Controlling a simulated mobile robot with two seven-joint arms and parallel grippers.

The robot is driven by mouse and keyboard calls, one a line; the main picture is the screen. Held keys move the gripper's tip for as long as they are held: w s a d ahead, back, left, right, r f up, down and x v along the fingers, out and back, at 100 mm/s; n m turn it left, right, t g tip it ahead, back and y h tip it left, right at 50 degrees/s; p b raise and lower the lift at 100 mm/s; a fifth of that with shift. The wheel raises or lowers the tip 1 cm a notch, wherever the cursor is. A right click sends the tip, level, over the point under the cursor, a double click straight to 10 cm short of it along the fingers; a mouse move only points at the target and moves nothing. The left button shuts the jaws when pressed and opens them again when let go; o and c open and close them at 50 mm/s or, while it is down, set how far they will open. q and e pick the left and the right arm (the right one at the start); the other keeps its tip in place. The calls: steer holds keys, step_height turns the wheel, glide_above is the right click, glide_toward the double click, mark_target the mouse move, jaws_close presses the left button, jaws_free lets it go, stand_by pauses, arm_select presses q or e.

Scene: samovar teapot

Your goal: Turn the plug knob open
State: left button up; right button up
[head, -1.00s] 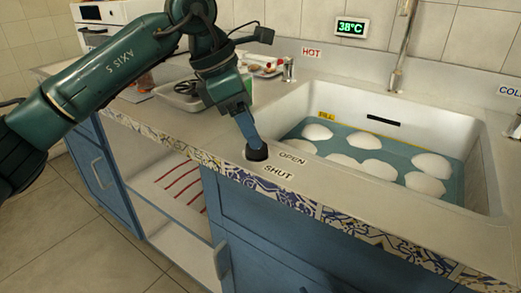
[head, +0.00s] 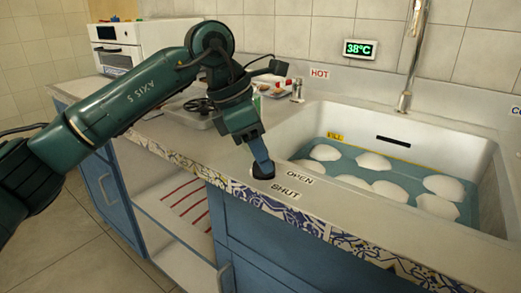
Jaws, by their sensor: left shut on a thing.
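The plug knob (head: 263,171) is a small black round knob on the worktop, left of the sink. The labels OPEN (head: 299,174) and SHUT (head: 286,192) lie to its right. My left gripper (head: 262,160) points down with its blue fingers shut on the knob, which they partly hide. Which label the knob points to cannot be told. The white sink (head: 330,110) holds blue-green water with several white rounded plates or bowls (head: 386,190) in it. My right gripper is out of view.
A tap (head: 405,98) rises behind the sink, with a HOT handle (head: 297,90) to its left and a 38°C display (head: 360,49) on the wall. A grey tray (head: 183,117) and a white oven (head: 125,42) stand further left.

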arm_select(q)
steer(key=shift+c, duration=0.7)
